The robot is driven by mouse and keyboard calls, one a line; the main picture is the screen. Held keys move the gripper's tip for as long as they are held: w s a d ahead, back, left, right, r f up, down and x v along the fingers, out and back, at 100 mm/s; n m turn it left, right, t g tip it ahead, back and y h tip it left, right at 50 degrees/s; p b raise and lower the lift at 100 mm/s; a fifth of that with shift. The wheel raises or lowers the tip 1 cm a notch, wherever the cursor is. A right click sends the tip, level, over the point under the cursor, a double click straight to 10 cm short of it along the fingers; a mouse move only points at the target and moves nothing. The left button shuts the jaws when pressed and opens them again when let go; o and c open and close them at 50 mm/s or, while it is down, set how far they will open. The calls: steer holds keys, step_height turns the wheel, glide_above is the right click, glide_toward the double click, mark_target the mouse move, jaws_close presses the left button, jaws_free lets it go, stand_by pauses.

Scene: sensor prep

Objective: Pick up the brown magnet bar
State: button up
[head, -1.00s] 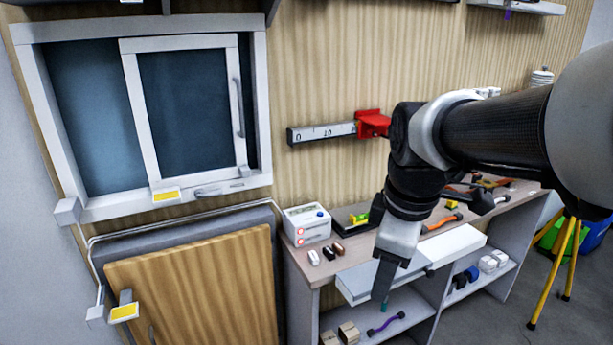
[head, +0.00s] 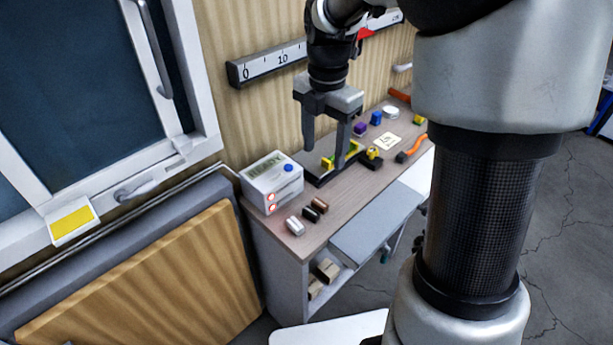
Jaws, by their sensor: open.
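The brown magnet bar (head: 320,204) lies on the workbench (head: 352,197) near its left front edge in the head view. A black bar (head: 311,214) and a white bar (head: 295,226) lie beside it, in a row towards the front left. My gripper (head: 323,146) points down with its two fingers apart and nothing between them. In the picture it is above and behind the brown bar, near the black tray with yellow and green parts. I cannot tell its exact height over the bench.
A white box (head: 271,183) with a blue button stands left of the bars. The black tray (head: 322,181) lies behind them. An open grey drawer (head: 375,229) juts from the bench front. A ruler rail (head: 268,64) is on the wall. An orange-handled tool (head: 412,149) lies to the right.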

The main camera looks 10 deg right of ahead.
steer(key=b, duration=0.2)
glide_above(320, 202)
steer(key=s, duration=0.1)
step_height(320, 202, down, 11)
steer(key=shift+f, duration=0.2)
steer(key=shift+w+f, duration=0.2)
steer(key=shift+f, duration=1.35)
steer(key=shift+w+f, duration=0.2)
steer(key=shift+f, duration=1.3)
steer(key=c, duration=1.1)
